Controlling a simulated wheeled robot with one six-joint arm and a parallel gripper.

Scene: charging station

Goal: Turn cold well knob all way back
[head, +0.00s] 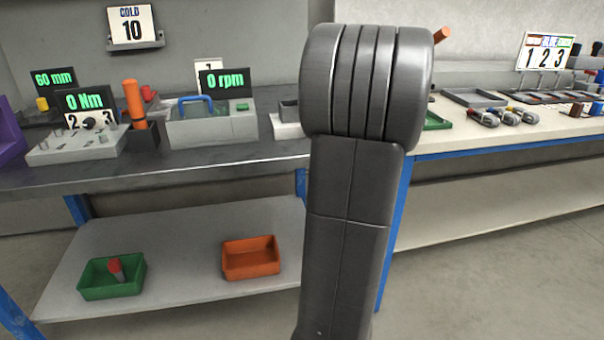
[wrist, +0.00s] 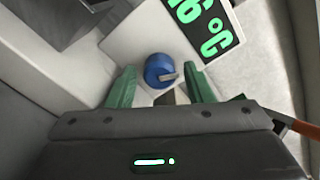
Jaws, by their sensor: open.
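The cold well knob is a round blue knob (wrist: 158,70) with a grey pointer bar, on a pale panel in the wrist view. Its pointer points to the right. My gripper (wrist: 162,82) has two green fingers, one on each side of the knob, apart from each other with the knob between their tips. I cannot tell whether either finger touches it. A dark display (wrist: 205,25) with green digits ending in "6 °C" is just above and right of the knob. In the head view my arm hides the knob and gripper.
In the head view a dark bench carries a "0 Nm" display (head: 84,101), a "0 rpm" display (head: 224,82) and an orange-handled tool (head: 134,103). A "COLD 10" sign (head: 132,27) is on the wall. Green (head: 112,277) and orange (head: 250,258) bins stand on the lower shelf.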

